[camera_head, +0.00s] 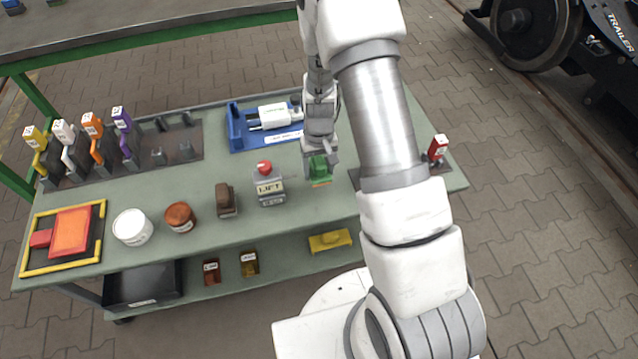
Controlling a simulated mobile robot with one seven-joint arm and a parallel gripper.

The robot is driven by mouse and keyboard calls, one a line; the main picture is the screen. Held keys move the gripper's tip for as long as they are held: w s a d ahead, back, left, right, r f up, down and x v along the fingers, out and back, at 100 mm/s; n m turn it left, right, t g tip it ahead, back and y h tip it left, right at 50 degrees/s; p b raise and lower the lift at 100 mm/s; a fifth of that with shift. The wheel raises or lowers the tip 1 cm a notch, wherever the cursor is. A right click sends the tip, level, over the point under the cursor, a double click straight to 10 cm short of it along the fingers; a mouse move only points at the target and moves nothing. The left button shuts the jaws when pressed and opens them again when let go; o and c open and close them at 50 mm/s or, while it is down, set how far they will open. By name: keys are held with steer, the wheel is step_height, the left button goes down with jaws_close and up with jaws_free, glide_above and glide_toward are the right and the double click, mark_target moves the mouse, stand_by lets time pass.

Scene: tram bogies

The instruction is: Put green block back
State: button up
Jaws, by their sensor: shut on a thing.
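The green block (321,172) is at the end of my arm, over the green workbench (150,190), to the right of the lift box. My gripper (319,158) points down and is shut on the green block. Its fingertips are small and partly hidden by the block. I cannot tell whether the block touches the bench top. A dark rack (178,141) at the back left has empty holders to the right of its yellow, white, orange and purple handled pieces (88,140).
A grey lift box (269,188) with a red button stands just left of the block. A blue tray (238,133) holding a white device lies behind. A brown block (225,200), two tubs (131,228) and a red labelled piece (437,149) also stand on the bench.

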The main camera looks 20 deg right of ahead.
mark_target(319, 189)
steer(key=shift+s+a+f, duration=0.1)
steer(key=shift+s+f, duration=0.35)
steer(key=shift+s, duration=0.05)
steer(key=shift+f+b, duration=0.75)
steer(key=shift+f, duration=1.05)
steer(key=shift+f, duration=0.1)
steer(key=shift+f, duration=0.15)
steer(key=o, duration=1.3)
steer(key=shift+r, duration=0.2)
